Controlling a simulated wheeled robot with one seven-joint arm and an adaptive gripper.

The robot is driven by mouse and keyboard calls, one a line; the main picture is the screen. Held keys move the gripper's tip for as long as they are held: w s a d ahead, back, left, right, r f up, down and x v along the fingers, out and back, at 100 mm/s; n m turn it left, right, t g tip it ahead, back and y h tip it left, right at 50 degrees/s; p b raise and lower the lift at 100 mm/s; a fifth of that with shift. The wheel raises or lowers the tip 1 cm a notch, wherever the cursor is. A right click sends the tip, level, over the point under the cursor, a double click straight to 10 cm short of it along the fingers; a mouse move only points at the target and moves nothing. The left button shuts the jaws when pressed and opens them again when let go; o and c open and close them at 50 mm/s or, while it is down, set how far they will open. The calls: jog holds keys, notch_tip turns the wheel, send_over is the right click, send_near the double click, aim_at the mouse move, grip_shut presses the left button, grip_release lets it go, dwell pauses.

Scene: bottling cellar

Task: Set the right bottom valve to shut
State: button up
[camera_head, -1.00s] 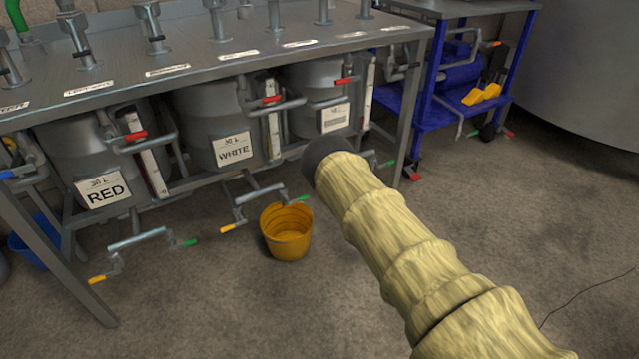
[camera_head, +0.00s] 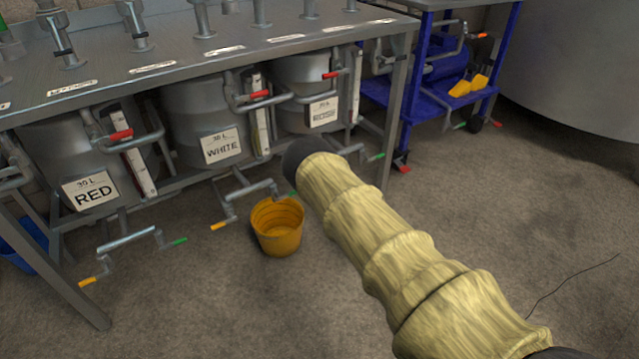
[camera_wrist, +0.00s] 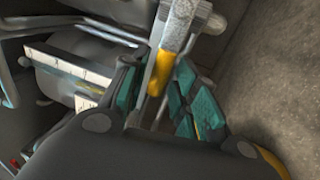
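The right tank (camera_head: 302,78) stands under the steel bench, with a label on its front. A green handle (camera_head: 375,157) shows low beside it in the head view; the rest of its bottom valve is hidden behind my arm. In the wrist view a yellow valve handle (camera_wrist: 163,70) on a grey metal pipe (camera_wrist: 181,22) points in between the teal-padded fingers of my gripper (camera_wrist: 158,78). The fingers stand apart on either side of the handle, and my gripper looks open. In the head view my gripper is hidden beyond the dark end of my arm.
A yellow bucket (camera_head: 278,228) stands on the floor left of my arm. The RED tank (camera_head: 75,150) and WHITE tank (camera_head: 196,118) have bottom pipes jutting forward. A blue cart (camera_head: 432,92) stands at the right. Floor at right is clear apart from a thin cable.

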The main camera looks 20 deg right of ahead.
dwell(0.3)
jog(key=v, duration=1.2)
dwell(0.3)
jog(key=s+a+f+m+g+h, duration=0.1)
jog(key=s+f+m+g+h, duration=0.1)
jog(key=s+f+m+g, duration=0.45)
jog(key=s+a+f+m+g+h+p, duration=0.1)
jog(key=s+a+m+h, duration=0.15)
jog(key=s, duration=0.65)
jog(key=s+a+f+m+g+h, duration=0.1)
jog(key=s+f+m+g, duration=0.35)
jog(key=s, duration=0.35)
jog(key=s+a+r+m+g+y, duration=0.1)
jog(key=s+a+r+m+g, duration=0.2)
jog(key=s, duration=0.6)
jog(key=s+a+r+m+g+p, duration=0.1)
jog(key=s+a+m+g, duration=0.1)
jog(key=s+a, duration=0.5)
jog(key=s+a+r+m+g+y, duration=0.1)
jog(key=s+a+r+m+g, duration=0.15)
jog(key=s, duration=0.75)
notch_tip(320, 180, up, 38)
jog(key=p, duration=3.8)
jog(key=shift+a, duration=0.2)
